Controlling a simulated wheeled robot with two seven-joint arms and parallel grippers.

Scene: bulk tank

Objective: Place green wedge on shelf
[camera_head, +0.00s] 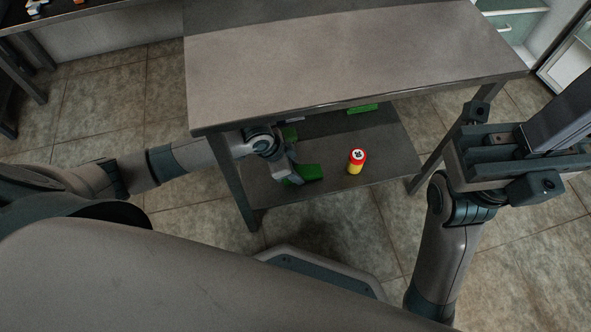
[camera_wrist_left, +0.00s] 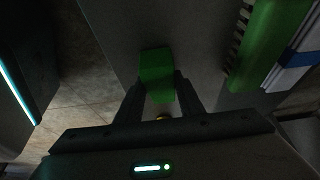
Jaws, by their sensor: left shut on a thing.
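The green wedge (camera_head: 309,172) is at the left part of the table's lower shelf (camera_head: 390,150). My left gripper (camera_head: 293,178) reaches in under the tabletop and is shut on the wedge. In the left wrist view the wedge (camera_wrist_left: 157,72) sits between the two fingers, over the grey shelf surface. I cannot tell whether the wedge touches the shelf or is held just above it. My right gripper (camera_head: 515,165) is at the right, outside the table; its finger opening is not clear.
A red and yellow can (camera_head: 356,161) stands on the shelf, right of the wedge. A green object (camera_head: 362,108) lies farther back. In the wrist view, a green toothed object (camera_wrist_left: 265,45) and a blue-white item (camera_wrist_left: 292,66) are at right. The tabletop (camera_head: 340,55) overhangs the shelf and is empty.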

